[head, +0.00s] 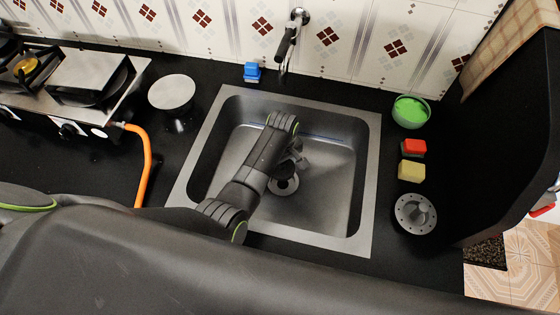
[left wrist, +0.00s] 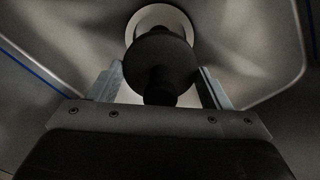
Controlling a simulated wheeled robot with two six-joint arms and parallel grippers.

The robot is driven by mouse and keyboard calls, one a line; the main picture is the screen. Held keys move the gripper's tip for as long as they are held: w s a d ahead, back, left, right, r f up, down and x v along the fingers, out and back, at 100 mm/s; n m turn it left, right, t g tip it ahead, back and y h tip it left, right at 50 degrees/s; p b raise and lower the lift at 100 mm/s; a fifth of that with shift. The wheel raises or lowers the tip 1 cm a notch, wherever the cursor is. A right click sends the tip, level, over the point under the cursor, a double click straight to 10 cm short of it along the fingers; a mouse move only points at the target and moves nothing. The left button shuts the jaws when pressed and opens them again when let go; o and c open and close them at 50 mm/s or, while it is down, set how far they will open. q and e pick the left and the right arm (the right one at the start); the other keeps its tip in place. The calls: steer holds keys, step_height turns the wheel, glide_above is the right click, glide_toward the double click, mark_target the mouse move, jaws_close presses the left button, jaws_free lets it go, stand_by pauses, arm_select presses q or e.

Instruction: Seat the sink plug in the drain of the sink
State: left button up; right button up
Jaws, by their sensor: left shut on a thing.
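The steel sink (head: 340,190) is set in the black counter at the middle of the head view. Its drain (head: 284,192) is a pale ring with a dark centre, partly covered by my left arm. My left gripper (head: 296,162) is low in the basin beside the drain. In the left wrist view, my left gripper (left wrist: 161,82) is shut on the black sink plug (left wrist: 162,60), a round disc with a knob between the fingers. The drain ring (left wrist: 178,16) shows just beyond the plug, partly covered by it. I cannot tell whether they touch. My right gripper is not in view.
A tap (head: 288,42) is on the tiled wall behind the sink. A green bowl (head: 411,111), a red sponge (head: 414,147), a yellow sponge (head: 411,171) and a round perforated strainer (head: 415,213) are right of the sink. An orange hose (head: 146,160) and stove (head: 90,80) are left.

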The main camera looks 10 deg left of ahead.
arm_select(q)
steer(key=shift+d+f, duration=0.1)
steer(key=shift+f, duration=0.25)
steer(key=shift+s+d+r, duration=0.1)
steer(key=shift+d+r, duration=0.05)
steer(key=shift+d, duration=0.05)
steer(key=shift+a+p, duration=0.1)
steer(key=shift+p, duration=0.4)
steer(key=shift+f+b, duration=0.8)
steer(key=shift+f, duration=0.05)
step_height(320, 180, down, 4)
steer(key=b, duration=0.2)
steer(key=shift+r+b, duration=0.1)
steer(key=shift+b, duration=0.25)
steer(key=shift+f, duration=0.2)
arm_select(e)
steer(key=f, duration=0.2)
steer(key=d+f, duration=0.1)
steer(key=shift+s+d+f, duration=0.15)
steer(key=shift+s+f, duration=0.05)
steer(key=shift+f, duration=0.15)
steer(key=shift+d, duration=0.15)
